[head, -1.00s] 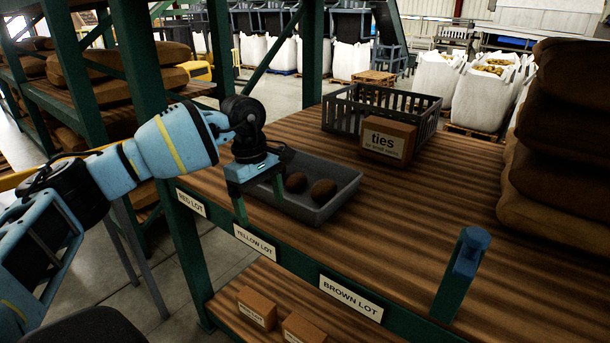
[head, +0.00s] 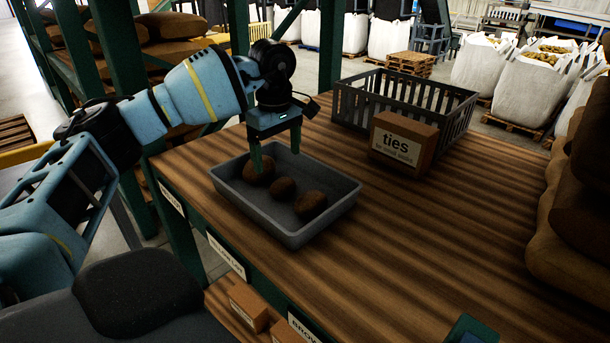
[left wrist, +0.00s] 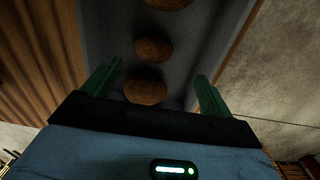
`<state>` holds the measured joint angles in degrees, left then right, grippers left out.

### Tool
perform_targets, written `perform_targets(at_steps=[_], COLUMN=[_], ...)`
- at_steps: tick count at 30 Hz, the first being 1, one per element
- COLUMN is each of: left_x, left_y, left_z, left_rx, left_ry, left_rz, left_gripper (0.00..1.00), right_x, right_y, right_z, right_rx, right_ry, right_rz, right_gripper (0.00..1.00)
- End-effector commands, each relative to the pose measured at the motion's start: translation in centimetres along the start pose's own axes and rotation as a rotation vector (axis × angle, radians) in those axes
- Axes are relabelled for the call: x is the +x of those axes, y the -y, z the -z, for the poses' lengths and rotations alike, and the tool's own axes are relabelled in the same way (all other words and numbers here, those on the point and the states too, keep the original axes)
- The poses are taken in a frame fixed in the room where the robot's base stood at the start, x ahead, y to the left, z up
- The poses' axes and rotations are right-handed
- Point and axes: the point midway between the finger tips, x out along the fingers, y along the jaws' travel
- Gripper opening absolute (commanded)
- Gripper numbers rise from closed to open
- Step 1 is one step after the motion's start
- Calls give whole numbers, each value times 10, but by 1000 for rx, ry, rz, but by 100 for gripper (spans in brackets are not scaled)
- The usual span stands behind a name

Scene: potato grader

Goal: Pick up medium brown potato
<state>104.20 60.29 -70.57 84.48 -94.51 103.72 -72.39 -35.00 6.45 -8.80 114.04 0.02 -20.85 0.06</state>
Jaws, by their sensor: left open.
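A grey tray (head: 330,215) on the wooden bench holds three brown potatoes in a row. The left potato (head: 258,171) looks largest, the middle potato (head: 283,188) smallest, and the right potato (head: 312,205) in between. My left gripper (head: 275,150) is open and empty, fingers pointing down over the tray's far left part. One finger overlaps the left potato in the picture; I cannot tell whether they touch. In the left wrist view, a potato (left wrist: 146,90) shows between the open fingers, with another (left wrist: 154,48) beyond and a third cut off at the top.
A dark slatted crate (head: 455,120) and a "ties" carton (head: 402,142) stand behind the tray. Brown sacks (head: 580,200) are stacked at the right. A green upright (head: 330,45) rises behind the tray. The bench right of the tray is clear.

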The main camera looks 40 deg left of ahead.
Motion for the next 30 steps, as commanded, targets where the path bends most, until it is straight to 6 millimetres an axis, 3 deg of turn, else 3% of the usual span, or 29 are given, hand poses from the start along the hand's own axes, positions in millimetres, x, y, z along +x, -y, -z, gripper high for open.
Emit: perform_targets(at_steps=[6, 14, 24, 30], left_x=[22, 33, 74, 78], left_y=[1, 3, 9, 9], left_z=[0, -1, -4, -4], left_rx=[-1, -1, -1, -1], left_ry=[0, -1, 0, 1], left_rz=[3, 3, 2, 2], left_gripper=[85, 85, 85, 85], right_x=[0, 1, 0, 0], right_y=[0, -1, -2, -2], right_z=[1, 12, 22, 18], right_rx=[0, -2, -4, -4], right_ry=[-1, -22, -41, -34], right_rz=[1, -1, -3, -3], right_gripper=[0, 0, 0, 0])
